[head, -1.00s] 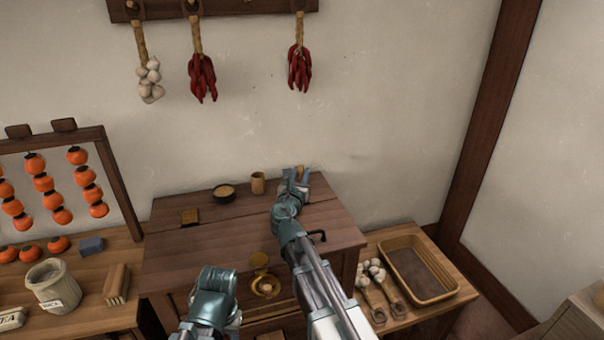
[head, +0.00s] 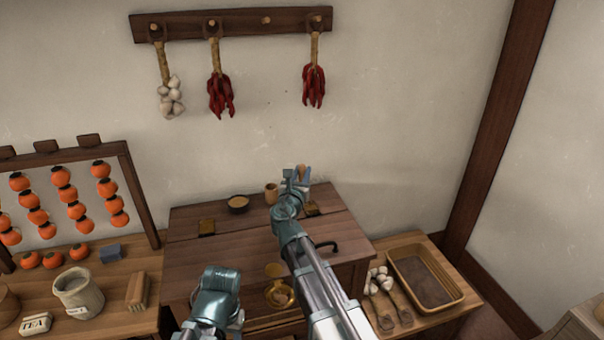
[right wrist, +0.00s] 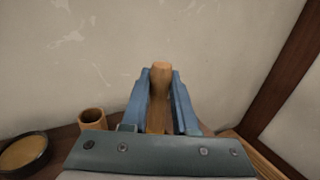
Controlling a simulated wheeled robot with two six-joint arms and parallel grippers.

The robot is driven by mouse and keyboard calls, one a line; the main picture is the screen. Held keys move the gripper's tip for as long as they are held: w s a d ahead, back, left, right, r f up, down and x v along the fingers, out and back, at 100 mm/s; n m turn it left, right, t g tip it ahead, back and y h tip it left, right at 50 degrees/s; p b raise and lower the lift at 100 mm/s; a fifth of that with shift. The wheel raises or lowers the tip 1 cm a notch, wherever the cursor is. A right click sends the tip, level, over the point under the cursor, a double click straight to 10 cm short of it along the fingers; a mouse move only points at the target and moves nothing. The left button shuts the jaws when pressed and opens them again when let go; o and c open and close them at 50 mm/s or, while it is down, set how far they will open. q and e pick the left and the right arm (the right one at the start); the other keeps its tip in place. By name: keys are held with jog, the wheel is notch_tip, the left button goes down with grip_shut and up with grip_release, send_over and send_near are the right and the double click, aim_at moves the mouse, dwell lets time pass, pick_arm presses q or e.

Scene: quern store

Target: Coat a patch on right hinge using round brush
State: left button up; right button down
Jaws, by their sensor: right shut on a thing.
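My right gripper (head: 298,174) is shut on the wooden handle of a brush, above the back right part of the chest top. In the right wrist view the handle (right wrist: 160,85) stands between the blue fingers; the brush's bristles are hidden. The right hinge (head: 312,208) is a small brass-coloured plate on the chest top, just right of my right wrist and partly covered by it. A matching left hinge (head: 207,227) lies farther left. My left arm shows at the bottom, but its fingers are not visible.
A shallow dark bowl (head: 238,204) with tan contents and a small wooden cup (head: 271,193) stand at the back of the chest top (head: 240,245). A dark handle (head: 327,247) rises at right.

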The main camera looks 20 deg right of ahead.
notch_tip(320, 180, up, 2)
jog(key=shift+r+p, duration=0.15)
jog(key=shift+p, duration=0.65)
